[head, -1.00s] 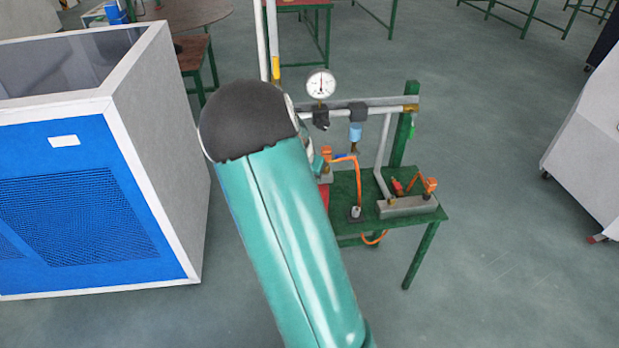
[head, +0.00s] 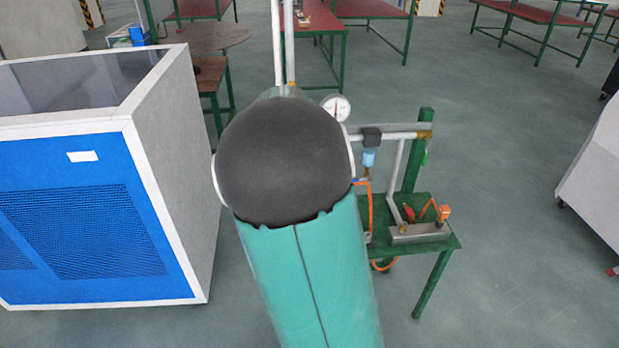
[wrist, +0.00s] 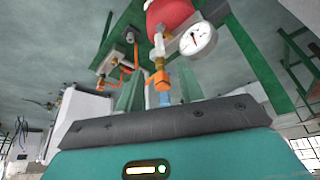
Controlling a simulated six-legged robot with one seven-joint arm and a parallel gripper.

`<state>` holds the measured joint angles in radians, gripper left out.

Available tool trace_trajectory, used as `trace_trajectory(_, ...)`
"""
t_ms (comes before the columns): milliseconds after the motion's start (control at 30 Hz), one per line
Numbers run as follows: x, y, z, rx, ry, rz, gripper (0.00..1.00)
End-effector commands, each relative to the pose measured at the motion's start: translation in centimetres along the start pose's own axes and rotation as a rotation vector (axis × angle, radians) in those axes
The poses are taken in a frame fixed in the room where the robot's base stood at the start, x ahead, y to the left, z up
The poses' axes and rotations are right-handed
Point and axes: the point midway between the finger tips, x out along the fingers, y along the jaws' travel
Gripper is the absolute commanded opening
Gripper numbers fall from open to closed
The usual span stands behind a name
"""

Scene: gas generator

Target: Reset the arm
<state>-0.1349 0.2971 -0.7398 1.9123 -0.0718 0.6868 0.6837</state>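My arm, a teal link (head: 305,280) with a dark rounded joint (head: 283,160), rises in the middle of the head view. It hides my gripper there. In the wrist view, two teal fingers of my gripper (wrist: 158,78) stand apart above the dark strip of its body. They look open, and I see nothing held. Behind them are an orange valve handle (wrist: 160,80) and a pressure gauge (wrist: 197,39); the gauge also shows in the head view (head: 336,108).
A green table (head: 440,243) with pipes and orange fittings stands right of my arm, partly hidden by it. A blue and white cabinet (head: 85,220) is close on the left. A white unit (head: 595,185) stands at the right edge. Floor between table and white unit is clear.

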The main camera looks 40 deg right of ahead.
Motion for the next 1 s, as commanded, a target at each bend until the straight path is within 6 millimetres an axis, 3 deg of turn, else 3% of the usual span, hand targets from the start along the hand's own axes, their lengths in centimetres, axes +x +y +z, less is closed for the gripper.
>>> trace_trajectory(300, -0.1, -0.1, 0.1, -0.003, -0.003, -0.004, 0.38)
trace_trajectory(467, -1.9, -0.6, 2.2, -0.057, -0.043, -0.063, 0.38)
trace_trajectory(767, -10.7, -1.6, 11.4, -0.351, -0.126, -0.295, 0.38)
trace_trajectory(1000, -17.7, 0.1, 18.9, -0.640, -0.090, -0.444, 0.38)
